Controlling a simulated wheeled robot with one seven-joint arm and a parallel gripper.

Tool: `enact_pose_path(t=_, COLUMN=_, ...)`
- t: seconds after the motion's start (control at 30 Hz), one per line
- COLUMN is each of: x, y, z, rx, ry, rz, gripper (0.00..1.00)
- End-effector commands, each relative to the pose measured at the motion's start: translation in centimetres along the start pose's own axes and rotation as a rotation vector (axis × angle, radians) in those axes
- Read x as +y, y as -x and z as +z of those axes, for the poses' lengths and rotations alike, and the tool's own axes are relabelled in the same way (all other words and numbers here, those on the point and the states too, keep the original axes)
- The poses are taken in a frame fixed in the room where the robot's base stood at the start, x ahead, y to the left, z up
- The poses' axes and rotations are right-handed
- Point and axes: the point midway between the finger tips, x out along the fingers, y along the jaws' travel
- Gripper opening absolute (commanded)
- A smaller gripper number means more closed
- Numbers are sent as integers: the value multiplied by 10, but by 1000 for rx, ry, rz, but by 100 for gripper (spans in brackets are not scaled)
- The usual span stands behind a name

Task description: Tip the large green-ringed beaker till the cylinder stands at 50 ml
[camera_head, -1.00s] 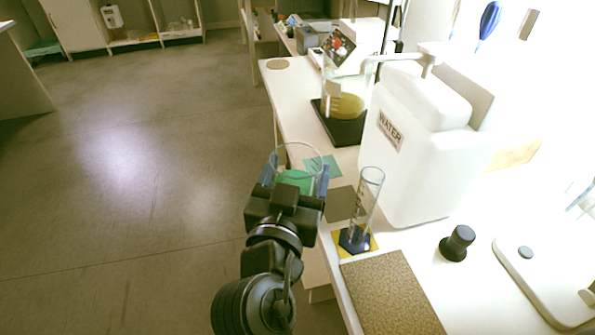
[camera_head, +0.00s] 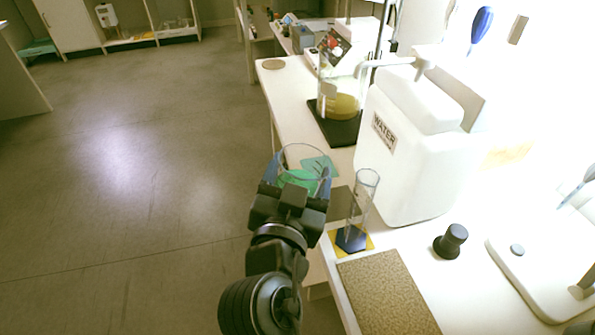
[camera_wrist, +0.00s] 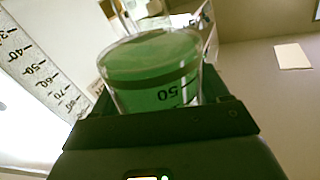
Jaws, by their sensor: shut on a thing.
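My gripper (camera_head: 296,190) is shut on a clear beaker (camera_head: 304,160) holding green liquid, left of the cylinder in the head view. In the wrist view the beaker (camera_wrist: 150,75) fills the middle, with a dark green band and a "50" mark. The measuring cylinder (camera_head: 361,205) stands upright on a blue base over a yellow square on the bench. It looks empty in the head view, though its level is hard to read. Its large scale (camera_wrist: 38,65) shows at the left of the wrist view. The beaker is apart from the cylinder and looks slightly tilted in the head view.
A white water container (camera_head: 415,150) stands right behind the cylinder. A beaker of yellow liquid (camera_head: 340,105) sits on a black plate farther back. A brown mat (camera_head: 388,292) lies in front, with a black knob-shaped object (camera_head: 451,241) to its right. Floor is clear at left.

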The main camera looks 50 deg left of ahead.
Motion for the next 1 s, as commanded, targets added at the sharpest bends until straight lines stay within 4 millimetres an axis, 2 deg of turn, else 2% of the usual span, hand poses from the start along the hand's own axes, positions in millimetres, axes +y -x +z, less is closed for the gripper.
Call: enact_pose_path(t=1.0, x=6, y=-1, z=-8, rx=-16, ry=-128, rz=-1, gripper=34)
